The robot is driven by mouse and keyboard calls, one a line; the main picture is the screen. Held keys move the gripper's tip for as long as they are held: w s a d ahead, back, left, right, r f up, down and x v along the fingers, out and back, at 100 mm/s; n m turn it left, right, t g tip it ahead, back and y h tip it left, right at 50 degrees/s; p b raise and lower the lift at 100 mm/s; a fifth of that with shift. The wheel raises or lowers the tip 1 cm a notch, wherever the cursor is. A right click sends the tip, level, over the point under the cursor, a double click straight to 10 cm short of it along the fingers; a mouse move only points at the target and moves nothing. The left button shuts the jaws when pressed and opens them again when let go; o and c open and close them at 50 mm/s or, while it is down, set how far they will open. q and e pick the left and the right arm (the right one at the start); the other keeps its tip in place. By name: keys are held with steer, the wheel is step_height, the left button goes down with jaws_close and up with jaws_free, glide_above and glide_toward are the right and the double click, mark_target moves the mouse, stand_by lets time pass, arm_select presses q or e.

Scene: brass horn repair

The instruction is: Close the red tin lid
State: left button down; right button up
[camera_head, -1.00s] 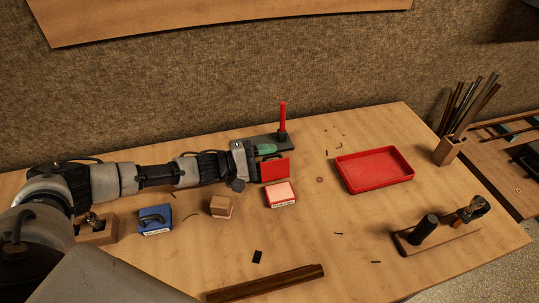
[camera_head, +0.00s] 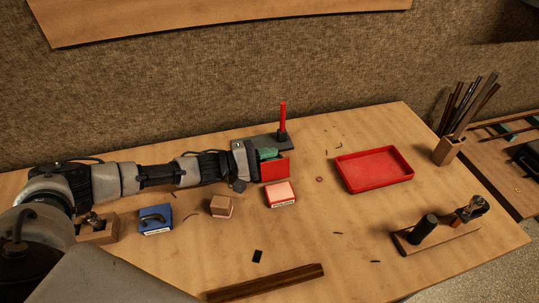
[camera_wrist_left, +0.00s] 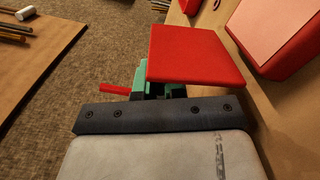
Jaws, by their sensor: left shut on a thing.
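The red lid (camera_head: 275,169) is a flat square plate. It stands nearly upright just behind the red tin (camera_head: 281,195), which has a pale pink top face and a white label on its front. My left gripper (camera_head: 267,154), with green fingers, is shut on the lid from the far side. In the left wrist view the lid (camera_wrist_left: 195,53) covers part of the green fingers (camera_wrist_left: 154,78), and the tin (camera_wrist_left: 278,38) lies beyond it at the upper right with a gap showing between them. Whether the lid touches the tin elsewhere is unclear. My right gripper is not in view.
A red rod on a dark stand (camera_head: 283,118) rises close behind the left gripper. A red tray (camera_head: 375,168) lies to the right. The table in front of the tin is mostly clear.

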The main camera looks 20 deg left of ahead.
mark_target(273, 161)
arm_select(q)
steer(key=m+p, duration=0.1)
steer(key=s+d+r+m+p, duration=0.1)
steer(key=m, duration=0.1)
steer(key=shift+s+r+p, duration=0.1)
steer(key=shift+p, duration=0.2)
steer(key=shift+s+d+r+m+p, duration=0.15)
steer(key=shift+s+d+m+p, duration=0.25)
steer(key=shift+m, duration=0.5)
steer(key=shift+s+d+r+m+p, duration=0.15)
steer(key=shift+s+m+p, duration=0.3)
steer(key=shift+m, duration=0.45)
steer(key=c, duration=1.2)
jaws_free()
steer(key=shift+w, duration=0.1)
